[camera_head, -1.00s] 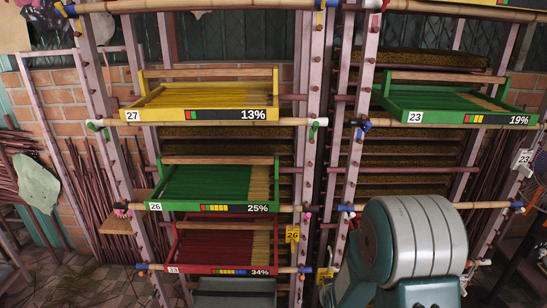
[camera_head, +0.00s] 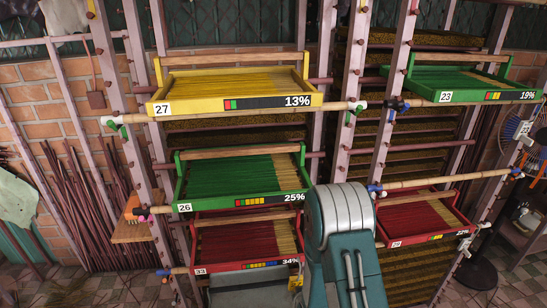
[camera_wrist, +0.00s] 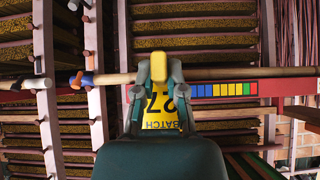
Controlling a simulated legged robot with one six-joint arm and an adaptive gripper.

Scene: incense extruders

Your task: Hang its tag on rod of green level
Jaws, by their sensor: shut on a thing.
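My gripper (camera_wrist: 159,75) is shut on a yellow tag (camera_wrist: 163,120) in the wrist view. The tag shows 27 and BATCH, upside down. In the head view my arm hides the gripper; a small yellow patch (camera_head: 296,283) shows left of the arm, and I cannot tell whether it is the held tag. The rod (camera_head: 140,118) with green clips at its ends runs under the front of the yellow tray 27 (camera_head: 238,104). The green tray 26 (camera_head: 230,201) is one level lower, and the green tray 23 (camera_head: 450,97) stands at the right.
Red tray 33 (camera_head: 225,268) sits lower left; another red tray (camera_head: 430,239) is right of my arm. Upright posts with pegs stand between the rack bays. A bamboo rod (camera_wrist: 230,73) with a blue end passes behind my gripper. Red sticks (camera_head: 90,220) lean at left.

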